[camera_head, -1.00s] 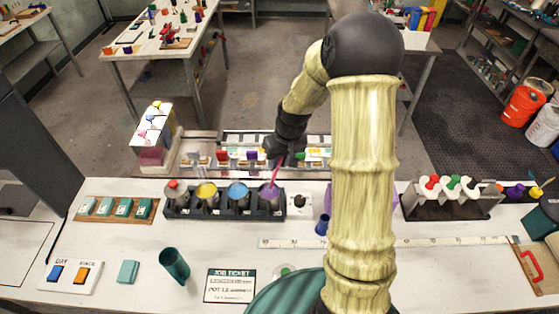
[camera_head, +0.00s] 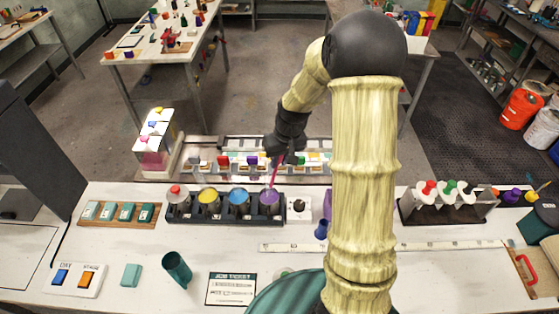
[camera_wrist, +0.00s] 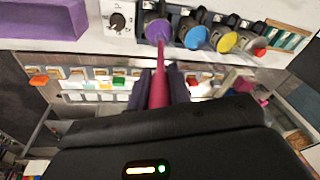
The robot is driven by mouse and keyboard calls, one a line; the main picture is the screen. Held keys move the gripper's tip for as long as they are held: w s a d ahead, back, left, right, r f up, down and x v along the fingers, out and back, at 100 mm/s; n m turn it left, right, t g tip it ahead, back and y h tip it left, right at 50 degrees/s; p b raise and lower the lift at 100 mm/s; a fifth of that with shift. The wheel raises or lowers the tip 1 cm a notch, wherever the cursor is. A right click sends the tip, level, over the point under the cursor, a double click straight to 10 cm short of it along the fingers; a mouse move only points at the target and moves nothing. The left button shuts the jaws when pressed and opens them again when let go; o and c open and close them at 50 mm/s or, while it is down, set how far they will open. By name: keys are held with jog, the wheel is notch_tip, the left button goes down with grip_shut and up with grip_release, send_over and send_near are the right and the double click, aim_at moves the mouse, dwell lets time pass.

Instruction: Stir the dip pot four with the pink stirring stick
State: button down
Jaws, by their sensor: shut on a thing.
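A black rack holds a row of dip pots with red, yellow, blue and purple tops or contents. The purple pot (camera_head: 269,199) is the fourth from the left, and it also shows in the wrist view (camera_wrist: 158,29). My gripper (camera_head: 277,155) is shut on the pink stirring stick (camera_head: 274,172), above and behind this pot. In the wrist view my gripper (camera_wrist: 160,85) has the stick (camera_wrist: 159,88) between its fingers, pointing at the pot. The stick's thin end overlaps the purple surface and appears to be in the pot; its depth cannot be told.
A white box with a black dial (camera_head: 299,208) stands just right of the rack. A rack of small coloured items (camera_head: 240,165) lies behind the pots. A green cup (camera_head: 176,268) stands in front.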

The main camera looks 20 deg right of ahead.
jog(key=shift+r+p, duration=1.95)
jog(key=shift+r, duration=1.75)
jog(key=shift+f, duration=0.1)
